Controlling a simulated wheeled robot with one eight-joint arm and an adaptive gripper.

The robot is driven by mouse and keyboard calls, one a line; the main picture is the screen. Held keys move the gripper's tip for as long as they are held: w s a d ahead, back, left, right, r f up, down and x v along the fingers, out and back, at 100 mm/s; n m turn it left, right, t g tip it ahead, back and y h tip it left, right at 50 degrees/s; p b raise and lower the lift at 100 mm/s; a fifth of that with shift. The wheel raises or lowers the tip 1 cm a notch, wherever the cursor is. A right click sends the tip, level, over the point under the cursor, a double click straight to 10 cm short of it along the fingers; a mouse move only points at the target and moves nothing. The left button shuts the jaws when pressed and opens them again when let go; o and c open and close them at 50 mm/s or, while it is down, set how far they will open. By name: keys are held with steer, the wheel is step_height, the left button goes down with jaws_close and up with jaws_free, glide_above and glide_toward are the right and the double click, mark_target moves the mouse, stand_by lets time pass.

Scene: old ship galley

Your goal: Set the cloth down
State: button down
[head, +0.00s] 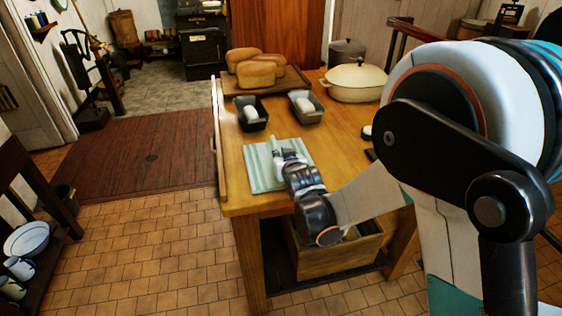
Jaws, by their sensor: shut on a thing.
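The cloth (261,176) is pale green with light stripes. It looks flat and roughly square, at the near left part of the wooden table (342,124). My gripper (279,154) reaches over the cloth's middle and is shut on it. A small raised fold of cloth stands up at the fingertips. My wrist hides the cloth's right near part. I cannot tell whether the cloth rests fully on the tabletop or is held slightly above it.
Two dark loaf tins (251,113) (306,107) with pale contents stand just behind the cloth. Loaves (256,74) sit on a board (289,84) farther back. A cream lidded pot (354,82) is at back right. A raised rail (218,140) edges the table's left side.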

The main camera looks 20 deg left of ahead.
steer(key=shift+f, duration=0.25)
steer(key=c, duration=1.6)
jaws_free()
steer(key=shift+f, duration=0.1)
steer(key=shift+c, duration=0.2)
steer(key=shift+r, duration=0.2)
steer(key=p+v, duration=0.3)
steer(key=v, duration=0.9)
steer(key=shift+p, duration=0.3)
